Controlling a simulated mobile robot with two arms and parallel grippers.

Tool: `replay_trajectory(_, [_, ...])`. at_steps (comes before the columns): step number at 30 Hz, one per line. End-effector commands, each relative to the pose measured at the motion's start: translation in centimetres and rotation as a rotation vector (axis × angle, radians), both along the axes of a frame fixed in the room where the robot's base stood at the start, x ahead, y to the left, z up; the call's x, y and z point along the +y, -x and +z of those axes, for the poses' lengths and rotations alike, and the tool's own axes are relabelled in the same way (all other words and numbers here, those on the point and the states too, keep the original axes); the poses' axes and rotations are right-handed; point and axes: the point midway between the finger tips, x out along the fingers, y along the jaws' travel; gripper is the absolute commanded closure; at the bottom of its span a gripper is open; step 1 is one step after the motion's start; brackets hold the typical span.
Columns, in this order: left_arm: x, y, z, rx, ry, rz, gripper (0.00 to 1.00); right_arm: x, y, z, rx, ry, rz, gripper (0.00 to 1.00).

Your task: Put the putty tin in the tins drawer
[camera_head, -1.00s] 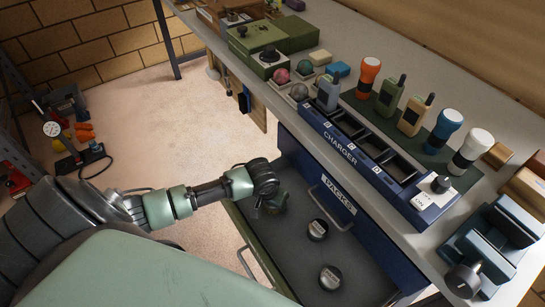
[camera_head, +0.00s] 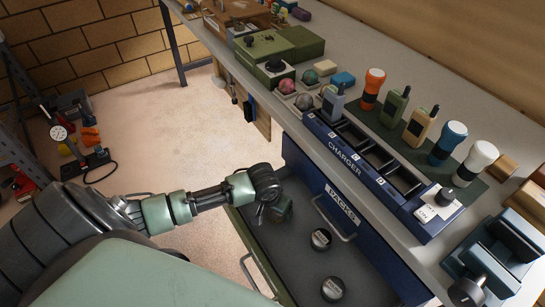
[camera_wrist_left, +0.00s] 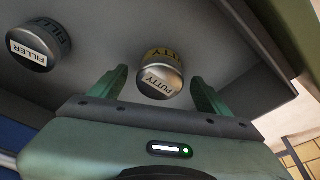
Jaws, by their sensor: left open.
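The putty tin (camera_wrist_left: 160,76), a round grey tin with a yellow band and a "PUTTY" label, shows in the left wrist view between my open left fingers (camera_wrist_left: 158,90), with gaps at both sides. It is over or on the dark floor of an open drawer (camera_head: 290,255). In the head view my left gripper (camera_head: 274,212) reaches low into this drawer, and I cannot make out the putty tin there. A filler tin (camera_wrist_left: 38,45) stands left of it in the wrist view. No label shows on the open drawer. My right gripper is out of view.
Two dark-sided tins stand in the drawer, one farther (camera_head: 321,238) and one nearer (camera_head: 332,288). The blue drawer front marked "PACKS" (camera_head: 341,205) rises beside it. Above, the bench holds a charger (camera_head: 345,158), radios, torches and a vise (camera_head: 490,255).

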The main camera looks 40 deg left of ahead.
Motion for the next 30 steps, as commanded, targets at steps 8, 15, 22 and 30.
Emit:
replay_trajectory(8, [-0.2,1.6,6.1,-0.003,0.000,0.000,0.23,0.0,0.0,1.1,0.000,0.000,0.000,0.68])
replay_trajectory(15, [-0.2,2.5,9.0,0.000,0.000,0.001,0.23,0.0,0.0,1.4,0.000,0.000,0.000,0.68])
replay_trajectory(22, [-0.2,2.6,9.4,0.001,0.000,0.002,0.23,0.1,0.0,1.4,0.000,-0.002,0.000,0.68])
replay_trajectory(30, [-0.2,2.6,9.4,0.000,-0.001,0.001,0.23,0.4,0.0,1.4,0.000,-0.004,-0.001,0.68])
